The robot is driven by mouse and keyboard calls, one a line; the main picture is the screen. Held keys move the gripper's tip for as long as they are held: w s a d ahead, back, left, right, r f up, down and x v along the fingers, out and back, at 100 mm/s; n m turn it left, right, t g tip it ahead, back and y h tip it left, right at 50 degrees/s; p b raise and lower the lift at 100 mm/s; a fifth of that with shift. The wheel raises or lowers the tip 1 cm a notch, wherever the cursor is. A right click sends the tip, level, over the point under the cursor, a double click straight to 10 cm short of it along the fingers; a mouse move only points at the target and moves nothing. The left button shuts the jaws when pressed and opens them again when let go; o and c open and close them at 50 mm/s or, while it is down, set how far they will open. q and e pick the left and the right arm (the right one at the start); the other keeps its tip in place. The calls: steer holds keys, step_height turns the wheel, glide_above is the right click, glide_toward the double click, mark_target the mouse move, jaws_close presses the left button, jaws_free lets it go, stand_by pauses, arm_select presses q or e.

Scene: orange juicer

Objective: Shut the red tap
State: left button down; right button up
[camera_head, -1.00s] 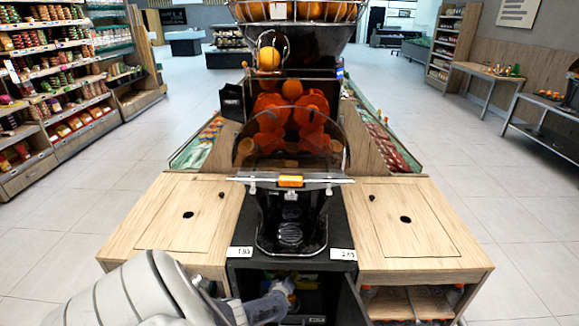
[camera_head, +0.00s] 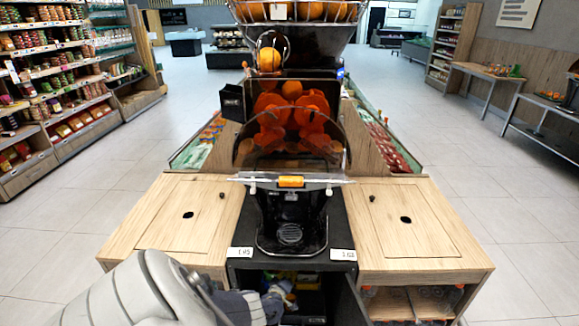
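The orange juicer (camera_head: 292,58) stands in the middle of the head view. An orange tab (camera_head: 291,181) sits at the centre of the bar at the lower edge of its clear cover; I cannot tell whether this is the tap. Nothing else that is plainly a red tap shows. A black spout area (camera_head: 290,212) is below the tab, over a drip tray. My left gripper (camera_head: 276,299) is low, at the mouth of the open cabinet under the juicer, well below the tab. Its fingers are dark and small, so their opening is unclear. My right gripper is not in view.
Wooden counters flank the juicer on the left (camera_head: 160,215) and right (camera_head: 438,218). A cabinet door (camera_head: 349,300) stands open beside the cabinet. Coloured items lie inside, partly hidden. The floor around the stand is clear.

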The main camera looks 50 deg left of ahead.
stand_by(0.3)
arm_select(q)
steer(key=c, duration=1.5)
jaws_free()
steer(key=shift+o, duration=0.2)
steer(key=shift+s+d+f, duration=0.1)
steer(key=v, duration=1.1)
steer(key=shift+s+r, duration=0.2)
steer(key=shift+s, duration=0.15)
steer(key=shift+d, duration=0.15)
